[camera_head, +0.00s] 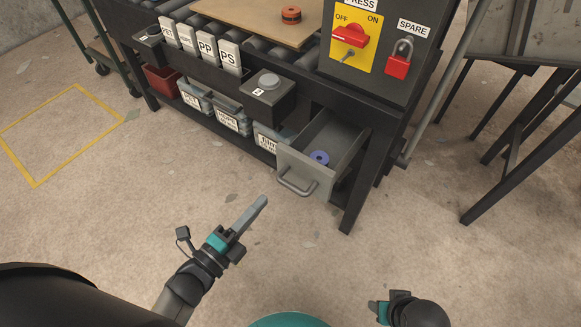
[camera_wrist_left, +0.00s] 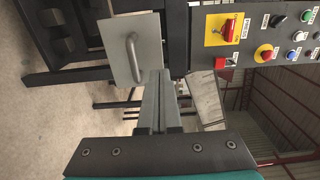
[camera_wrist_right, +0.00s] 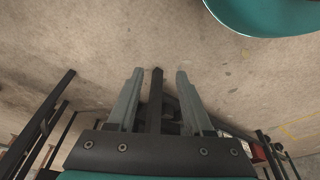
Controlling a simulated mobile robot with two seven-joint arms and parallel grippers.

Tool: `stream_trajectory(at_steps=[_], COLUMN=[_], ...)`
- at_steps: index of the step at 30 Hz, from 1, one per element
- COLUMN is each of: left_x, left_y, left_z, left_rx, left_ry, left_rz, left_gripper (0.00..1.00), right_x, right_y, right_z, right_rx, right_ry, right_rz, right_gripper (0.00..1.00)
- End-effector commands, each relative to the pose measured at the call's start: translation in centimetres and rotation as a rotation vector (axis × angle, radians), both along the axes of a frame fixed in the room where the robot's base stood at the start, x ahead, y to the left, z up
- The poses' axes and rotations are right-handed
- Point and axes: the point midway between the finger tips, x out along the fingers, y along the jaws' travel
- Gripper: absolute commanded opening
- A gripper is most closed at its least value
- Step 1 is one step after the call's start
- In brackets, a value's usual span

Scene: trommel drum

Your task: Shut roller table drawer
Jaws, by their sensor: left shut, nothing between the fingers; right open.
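The roller table drawer (camera_head: 304,180) is pulled out below the right end of the table, with a blue-purple ring (camera_head: 319,158) inside. Its bar handle (camera_head: 296,184) is on the front panel. In the left wrist view the drawer front (camera_wrist_left: 120,47) and handle (camera_wrist_left: 133,56) show sideways, beyond the fingers. My left gripper (camera_head: 263,200) is shut and empty, in front of the drawer and apart from it, to the lower left of the handle. It also shows in the left wrist view (camera_wrist_left: 158,74). My right gripper (camera_wrist_right: 157,72) is open and empty, pointing over bare floor.
The roller table (camera_head: 345,112) has a dark leg right of the drawer. Labelled grey bins (camera_head: 231,120) and a red bin (camera_head: 163,81) stand on its lower shelf. A switch panel (camera_head: 372,45) with a red padlock is above. Floor in front is clear.

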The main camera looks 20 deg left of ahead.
Motion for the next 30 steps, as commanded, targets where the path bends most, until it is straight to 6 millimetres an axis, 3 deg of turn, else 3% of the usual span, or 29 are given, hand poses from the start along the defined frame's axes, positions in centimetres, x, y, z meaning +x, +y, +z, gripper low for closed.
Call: stream_trajectory(at_steps=[2,9,15,21,30], left_x=[1.6,6.6,9.6,11.2,11.5], left_y=[-0.5,-2.3,-3.5,-4.0,-4.1], left_z=[0.0,-0.1,-0.1,0.0,0.0], left_rx=[0.0,-0.002,-0.002,-0.001,-0.002], left_ry=[-0.006,-0.005,-0.002,-0.001,0.001], left_rz=[0.0,0.0,0.001,0.001,0.001], left_gripper=[0.0,0.0,0.0,0.0,0.0], right_x=[1.0,1.5,1.8,1.8,1.9], right_y=[-0.2,0.1,0.2,0.2,0.3], right_z=[1.4,3.6,5.5,6.6,7.0], right_rx=[-0.001,0.007,0.011,0.014,0.015], right_ry=[-0.036,-0.065,-0.091,-0.103,-0.106], right_rz=[0.0,-0.002,-0.002,-0.003,-0.003], right_gripper=[0.51,0.51,0.51,0.51,0.51])
